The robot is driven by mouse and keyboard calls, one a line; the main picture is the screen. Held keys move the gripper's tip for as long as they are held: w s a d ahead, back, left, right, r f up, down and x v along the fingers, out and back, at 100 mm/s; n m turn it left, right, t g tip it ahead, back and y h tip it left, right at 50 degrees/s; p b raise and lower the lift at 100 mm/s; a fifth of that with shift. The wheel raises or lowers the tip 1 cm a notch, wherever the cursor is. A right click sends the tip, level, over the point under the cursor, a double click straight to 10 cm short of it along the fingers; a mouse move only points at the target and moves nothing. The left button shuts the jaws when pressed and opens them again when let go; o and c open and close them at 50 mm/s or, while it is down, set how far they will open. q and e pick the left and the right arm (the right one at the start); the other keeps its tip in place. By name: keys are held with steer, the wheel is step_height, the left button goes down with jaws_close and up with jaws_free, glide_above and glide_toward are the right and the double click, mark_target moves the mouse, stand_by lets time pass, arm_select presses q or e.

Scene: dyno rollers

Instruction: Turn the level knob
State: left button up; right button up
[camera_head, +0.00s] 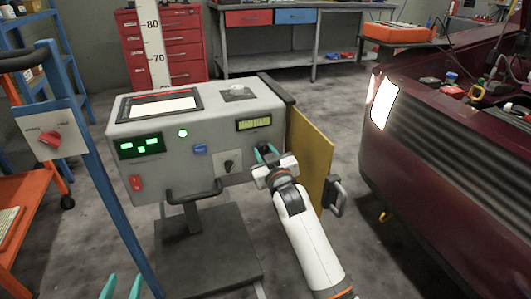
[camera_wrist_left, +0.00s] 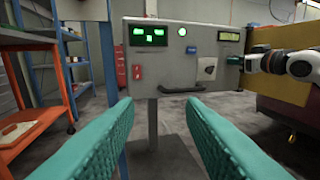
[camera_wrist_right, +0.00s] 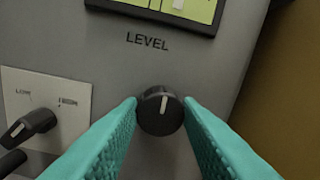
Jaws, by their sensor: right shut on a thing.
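The level knob (camera_wrist_right: 160,112) is a round black knob with a white pointer line, below the word LEVEL on the grey console (camera_head: 215,130). Its pointer is nearly upright, leaning slightly right in the right wrist view. My right gripper (camera_head: 268,154) is at the console's front right, and its teal fingers (camera_wrist_right: 161,112) are shut on the knob from both sides. In the head view the gripper hides the knob. My left gripper (camera_head: 122,288) is open and empty, low at the front; its fingers (camera_wrist_left: 160,115) are wide apart in the left wrist view.
A black selector switch on a pale plate (camera_wrist_right: 48,108) sits left of the knob. A yellow panel (camera_head: 308,158) stands beside the console's right side, and a black handle (camera_head: 193,195) juts from its front. A blue post with a red switch (camera_head: 49,139) stands left; a dark red car is right.

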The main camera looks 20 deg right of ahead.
mark_target(263, 151)
steer(key=n+p, duration=0.2)
steer(key=shift+r+p, duration=0.15)
steer(key=shift+p, duration=0.2)
steer(key=n+p, duration=0.2)
steer(key=n, duration=0.2)
steer(key=shift+p, duration=0.3)
arm_select(q)
steer(key=s+a+f+g+y+p, duration=0.1)
steer(key=s+a+f+g+y, duration=0.2)
steer(key=s+a+f+g, duration=0.3)
steer(key=shift+s+f+n+g+y, duration=0.35)
steer(key=shift+s+f+g, duration=2.15)
steer(key=shift+s+g, duration=1.6)
arm_select(e)
steer(key=shift+f+n, duration=0.2)
steer(key=shift+n, duration=1.6)
arm_select(q)
steer(key=shift+s+t, duration=0.3)
arm_select(e)
steer(key=o, duration=1)
steer(key=shift+c, duration=0.2)
steer(key=shift+s, duration=0.1)
